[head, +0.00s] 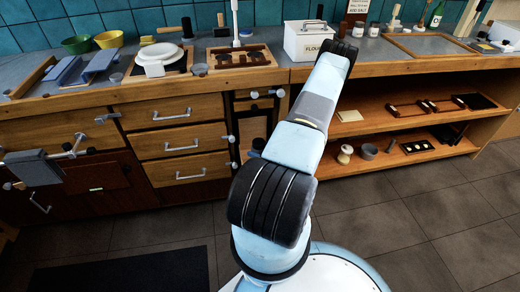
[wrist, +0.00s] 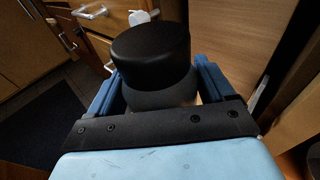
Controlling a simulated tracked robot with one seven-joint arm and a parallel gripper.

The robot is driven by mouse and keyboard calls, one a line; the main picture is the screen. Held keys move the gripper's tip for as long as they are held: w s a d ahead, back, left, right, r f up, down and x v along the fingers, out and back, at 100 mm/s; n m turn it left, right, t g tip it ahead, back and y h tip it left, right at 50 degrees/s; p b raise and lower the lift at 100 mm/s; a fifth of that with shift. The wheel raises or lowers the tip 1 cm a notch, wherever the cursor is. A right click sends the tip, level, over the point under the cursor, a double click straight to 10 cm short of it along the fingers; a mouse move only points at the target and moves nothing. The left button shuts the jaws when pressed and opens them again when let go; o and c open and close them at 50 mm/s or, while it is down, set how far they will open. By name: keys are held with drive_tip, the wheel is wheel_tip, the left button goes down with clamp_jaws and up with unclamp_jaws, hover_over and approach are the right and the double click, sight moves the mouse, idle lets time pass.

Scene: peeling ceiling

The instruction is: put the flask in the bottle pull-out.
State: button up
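The flask (wrist: 152,50), with a wide black rounded top and a paler lower part, stands between the blue fingers of my gripper (wrist: 160,92) in the wrist view. The fingers lie against both its sides, and its lower end is hidden by the gripper body. In the head view my own arm hides most of the gripper and flask. A narrow wooden cabinet section (head: 241,107) right of the drawers may be the bottle pull-out; I cannot tell for sure, as my arm covers part of it.
The counter holds a white flour box (head: 305,44), a white pot (head: 160,57), a green bowl (head: 77,45) and a yellow bowl (head: 109,40). Drawers (head: 180,142) are left of my arm. An open shelf (head: 400,122) is at right.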

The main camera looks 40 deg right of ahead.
drive_tip(key=o, duration=0.3)
